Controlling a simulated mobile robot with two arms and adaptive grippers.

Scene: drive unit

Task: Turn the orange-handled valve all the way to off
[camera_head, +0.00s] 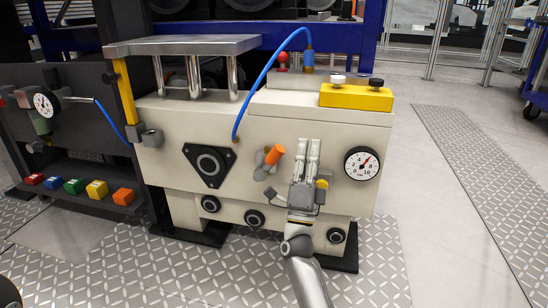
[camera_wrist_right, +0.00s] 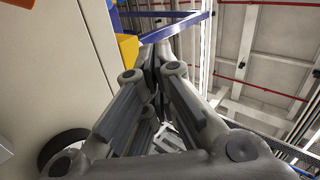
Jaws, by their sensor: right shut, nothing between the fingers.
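The orange-handled valve (camera_head: 274,155) sits on the front of the beige drive unit (camera_head: 260,125), its orange handle pointing up and to the right from a grey body. My right gripper (camera_head: 309,143) is shut and empty, fingers pointing up, just right of the orange handle with a small gap in the picture. In the right wrist view its fingers (camera_wrist_right: 152,62) meet at the tips with nothing between them. A small piece of orange (camera_wrist_right: 18,3) shows at the top left corner of that view. My left gripper is not in view.
A pressure gauge (camera_head: 362,163) is right of my right gripper. A blue hose (camera_head: 264,76) arches over the unit's front. A yellow block (camera_head: 356,96) with two knobs sits on top. A black triangular flange (camera_head: 208,164) is left of the valve. Open floor lies to the right.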

